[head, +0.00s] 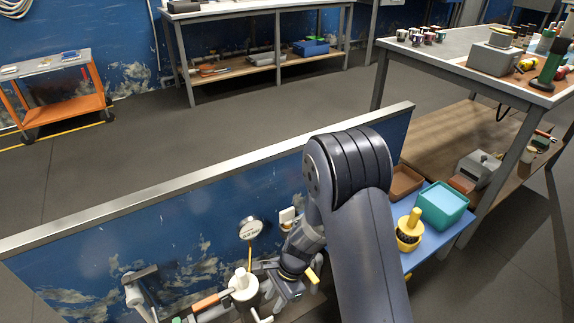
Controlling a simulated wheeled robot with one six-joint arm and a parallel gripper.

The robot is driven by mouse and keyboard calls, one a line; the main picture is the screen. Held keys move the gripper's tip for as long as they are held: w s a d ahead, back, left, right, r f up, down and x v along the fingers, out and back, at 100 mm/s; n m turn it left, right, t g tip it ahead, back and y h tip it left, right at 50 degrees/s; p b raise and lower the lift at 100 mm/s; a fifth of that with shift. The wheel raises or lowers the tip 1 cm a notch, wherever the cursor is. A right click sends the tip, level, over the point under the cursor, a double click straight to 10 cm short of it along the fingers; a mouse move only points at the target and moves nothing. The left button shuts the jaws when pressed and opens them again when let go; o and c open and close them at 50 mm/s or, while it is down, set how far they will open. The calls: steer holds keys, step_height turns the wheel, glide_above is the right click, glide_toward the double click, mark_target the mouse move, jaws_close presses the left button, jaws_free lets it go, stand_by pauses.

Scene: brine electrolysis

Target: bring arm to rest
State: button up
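My arm rises from the bottom of the head view, bends at a dark grey elbow and reaches down beside the blue panel. My gripper (287,287) is low at the end of it, pointing down, near a pale metal vessel (243,288) with a white cap. Its fingers are small and partly hidden behind the wrist, so I cannot tell whether they are open or shut, or whether they touch anything. A small yellow piece (312,275) shows at its right side.
A round gauge (250,228) and a white socket box (288,214) are on the blue panel (130,245), close to my wrist. Open floor (240,130) lies behind the panel.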

mark_target(263, 321)
steer(key=b+x, duration=0.4)
steer(key=x, duration=0.6)
steer(key=shift+d, duration=0.2)
steer(key=shift+a+f, duration=0.1)
steer(key=shift+a, duration=0.05)
steer(key=n+g+h, duration=0.1)
steer(key=n, duration=0.2)
steer(key=shift+n+p, duration=0.3)
steer(key=n+h, duration=0.1)
steer(key=n, duration=0.2)
steer(key=shift+w+a+n+g+b, duration=0.1)
steer(key=shift+n+g+b, duration=0.2)
steer(key=shift+g+b, duration=0.1)
steer(key=shift+n+h, duration=0.3)
steer(key=shift+n, duration=0.1)
